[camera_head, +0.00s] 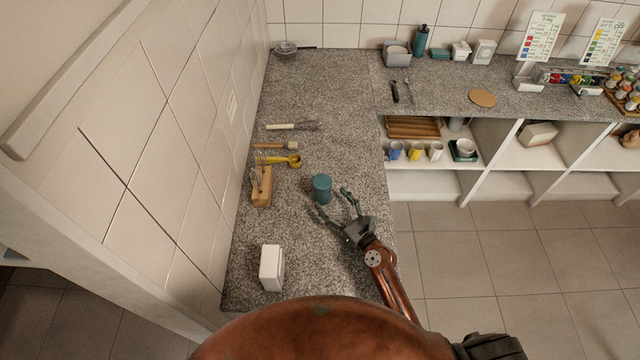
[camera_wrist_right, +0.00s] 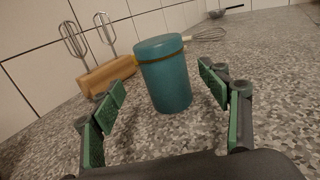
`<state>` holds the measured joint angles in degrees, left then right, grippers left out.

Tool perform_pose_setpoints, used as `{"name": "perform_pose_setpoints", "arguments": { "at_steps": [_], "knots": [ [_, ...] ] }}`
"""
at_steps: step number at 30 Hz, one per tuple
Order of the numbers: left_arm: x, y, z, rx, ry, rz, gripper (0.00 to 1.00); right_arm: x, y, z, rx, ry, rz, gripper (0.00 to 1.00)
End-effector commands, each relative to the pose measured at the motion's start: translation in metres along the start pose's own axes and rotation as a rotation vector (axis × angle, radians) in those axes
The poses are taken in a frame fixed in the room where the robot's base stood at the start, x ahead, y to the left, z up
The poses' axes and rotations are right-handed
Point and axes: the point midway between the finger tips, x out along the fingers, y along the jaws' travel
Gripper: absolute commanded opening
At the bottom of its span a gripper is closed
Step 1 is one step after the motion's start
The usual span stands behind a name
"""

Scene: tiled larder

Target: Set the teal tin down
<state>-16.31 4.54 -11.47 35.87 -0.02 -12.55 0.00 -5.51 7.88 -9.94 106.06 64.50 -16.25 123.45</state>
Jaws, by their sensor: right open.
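The teal tin (camera_head: 322,188) stands upright on the grey speckled counter (camera_head: 345,90). In the right wrist view the tin (camera_wrist_right: 163,75) shows its lid on top and its base resting on the counter, between and beyond the finger pads. My right gripper (camera_head: 333,203) is open, its fingers spread on the near side of the tin. In the right wrist view the gripper (camera_wrist_right: 166,102) shows a gap between each green pad and the tin. My left gripper is not in view.
A white box (camera_head: 271,268) stands near the counter's front. A wooden block with whisks (camera_head: 262,187), a yellow ladle (camera_head: 285,160), a wooden-handled tool (camera_head: 275,146) and a whisk (camera_head: 292,126) lie along the left wall.

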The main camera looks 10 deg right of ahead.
Motion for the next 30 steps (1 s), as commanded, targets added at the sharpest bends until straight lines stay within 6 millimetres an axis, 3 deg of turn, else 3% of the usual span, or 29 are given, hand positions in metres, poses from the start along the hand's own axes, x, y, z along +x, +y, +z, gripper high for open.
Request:
{"name": "perform_pose_setpoints", "arguments": {
  "at_steps": [9,15,24,30],
  "knots": [
    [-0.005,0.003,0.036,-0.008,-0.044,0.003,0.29,0.038,-0.004,0.001,-0.001,-0.001,0.0,0.69],
    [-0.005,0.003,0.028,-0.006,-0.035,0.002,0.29,0.064,-0.005,0.0,-0.001,-0.001,0.0,0.69],
    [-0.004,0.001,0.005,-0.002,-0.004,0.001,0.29,0.069,-0.004,0.0,0.0,-0.001,0.002,0.69],
    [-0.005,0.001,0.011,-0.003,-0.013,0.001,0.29,0.068,-0.004,0.0,0.0,-0.001,0.001,0.55]
  ]
}}
